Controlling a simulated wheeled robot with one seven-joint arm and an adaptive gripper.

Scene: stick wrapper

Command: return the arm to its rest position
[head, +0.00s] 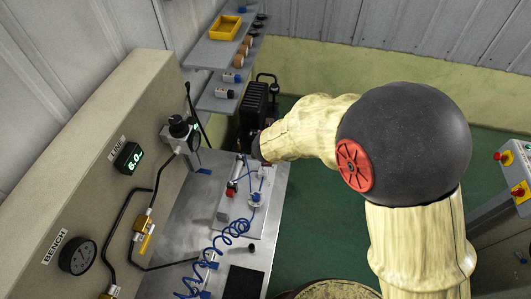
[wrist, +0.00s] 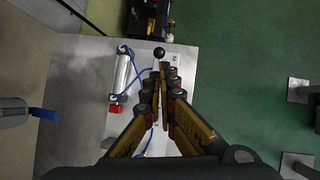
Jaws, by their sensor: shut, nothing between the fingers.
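My gripper (wrist: 162,72) shows in the wrist view with its yellow-and-black fingers together and nothing held between them. It is above a light plate (wrist: 185,62) on the steel bench, with a black ball knob (wrist: 158,52) just beyond the fingertips in the picture. In the head view my arm, in a cream wrapped cover with a dark round joint, reaches left over the bench's right edge. The gripper is mostly hidden there behind the arm's end.
A panel with gauges (head: 78,256) stands left. Shelves (head: 213,50) are behind. A button console (head: 518,170) stands right; green floor is open between.

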